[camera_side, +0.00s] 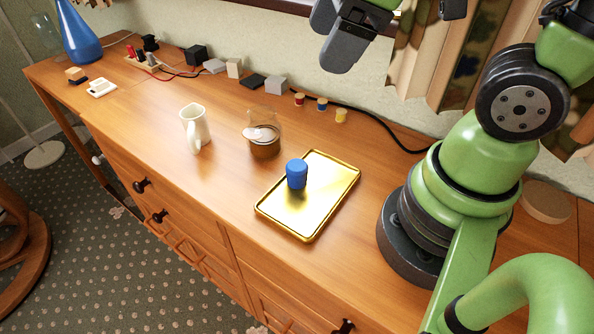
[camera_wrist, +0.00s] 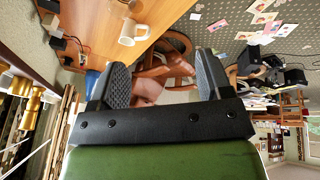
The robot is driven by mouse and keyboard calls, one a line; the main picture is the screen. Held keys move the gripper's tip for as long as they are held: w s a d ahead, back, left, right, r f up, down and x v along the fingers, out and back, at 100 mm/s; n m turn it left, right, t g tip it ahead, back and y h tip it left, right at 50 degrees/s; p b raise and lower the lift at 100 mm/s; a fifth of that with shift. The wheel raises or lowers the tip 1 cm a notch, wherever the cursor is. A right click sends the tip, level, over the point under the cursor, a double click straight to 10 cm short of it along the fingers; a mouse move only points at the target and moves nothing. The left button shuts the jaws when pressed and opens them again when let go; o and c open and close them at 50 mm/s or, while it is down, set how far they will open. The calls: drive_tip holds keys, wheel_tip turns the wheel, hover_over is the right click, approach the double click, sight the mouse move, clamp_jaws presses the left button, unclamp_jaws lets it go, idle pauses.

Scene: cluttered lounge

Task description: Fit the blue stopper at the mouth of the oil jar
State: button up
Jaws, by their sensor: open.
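The blue stopper (camera_side: 297,174) stands upright on a shiny gold tray (camera_side: 270,208). The oil jar (camera_side: 265,146) is clear glass with brown contents low in it. It stands on the wooden top left of and behind the tray, with a pale round shape at its upper left side. My gripper (camera_wrist: 163,82) shows two dark fingers spread wide with nothing between them in the wrist view. In the side view it is high above the wooden top, partly cut off by the top edge.
A cream jug (camera_side: 196,129) stands left of the jar and also shows in the wrist view (camera_wrist: 132,33). Thread spools (camera_side: 322,104), small blocks (camera_side: 276,85) and cables line the wall. A blue vase (camera_side: 80,40) is far left. The wood around jug and jar is clear.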

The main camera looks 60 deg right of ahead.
drive_tip(key=w+f+n+g, duration=0.25)
drive_tip(key=f+n, duration=0.45)
drive_tip(key=n, duration=0.4)
drive_tip(key=n+g+h, duration=0.1)
drive_tip(key=n+g, duration=0.1)
drive_tip(key=n, duration=0.8)
hover_over(297, 165)
wheel_tip(297, 165, down, 7)
drive_tip(key=shift+s+f, duration=0.15)
drive_tip(key=shift+f+n, duration=0.35)
drive_tip(key=shift+n, duration=0.35)
drive_tip(key=shift+f, duration=5.15)
drive_tip(key=shift+w, duration=0.2)
drive_tip(key=shift+c, duration=0.5)
drive_tip(key=c, duration=0.9)
